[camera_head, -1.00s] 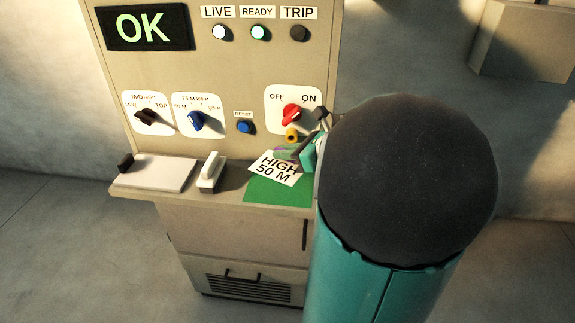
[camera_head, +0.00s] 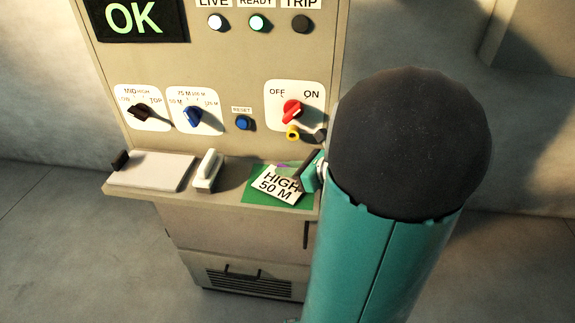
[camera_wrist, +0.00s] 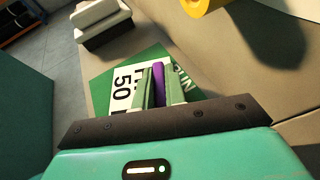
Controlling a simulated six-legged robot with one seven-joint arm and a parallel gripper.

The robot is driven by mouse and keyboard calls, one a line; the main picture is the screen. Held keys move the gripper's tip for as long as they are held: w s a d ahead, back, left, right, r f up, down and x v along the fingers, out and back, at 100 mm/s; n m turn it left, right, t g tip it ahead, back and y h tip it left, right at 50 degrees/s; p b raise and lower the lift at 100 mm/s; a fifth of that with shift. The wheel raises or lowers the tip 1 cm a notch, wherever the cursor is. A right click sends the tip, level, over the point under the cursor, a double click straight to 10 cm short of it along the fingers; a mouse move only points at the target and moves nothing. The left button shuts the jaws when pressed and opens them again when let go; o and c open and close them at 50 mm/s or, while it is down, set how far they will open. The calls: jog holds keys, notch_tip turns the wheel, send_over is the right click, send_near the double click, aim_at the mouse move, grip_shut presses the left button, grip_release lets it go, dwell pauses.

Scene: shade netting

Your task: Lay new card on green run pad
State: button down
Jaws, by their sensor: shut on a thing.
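The new card (camera_head: 277,185), white with black "HIGH 50 M" lettering, is over the green run pad (camera_head: 252,196) on the console's ledge, turned at an angle to it. Green shows around the card. In the wrist view the card (camera_wrist: 122,90) is partly hidden behind my fingers, and part of the pad's lettering (camera_wrist: 183,82) shows to their right. My gripper (camera_wrist: 158,84) is shut on a purple tab (camera_wrist: 159,78) that seems to belong to the card. I cannot tell whether the card touches the pad. My arm hides the pad's right side in the head view.
A white switch-like block (camera_head: 207,171) and a pale flat pad (camera_head: 152,171) with a dark block (camera_head: 119,160) lie left on the ledge. The panel behind has a red knob (camera_head: 292,110), a yellow part (camera_head: 292,132) and a blue reset button (camera_head: 243,123). The display reads OK.

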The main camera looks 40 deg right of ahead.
jog(key=shift+w+a, duration=0.1)
jog(key=shift+w, duration=0.2)
jog(key=shift+s, duration=0.35)
jog(key=shift+w+f, duration=0.15)
jog(key=shift+w, duration=0.05)
jog(key=c, duration=1.5)
grip_release()
jog(key=shift+s, duration=0.2)
jog(key=shift+o, duration=0.2)
jog(key=shift+w, duration=0.15)
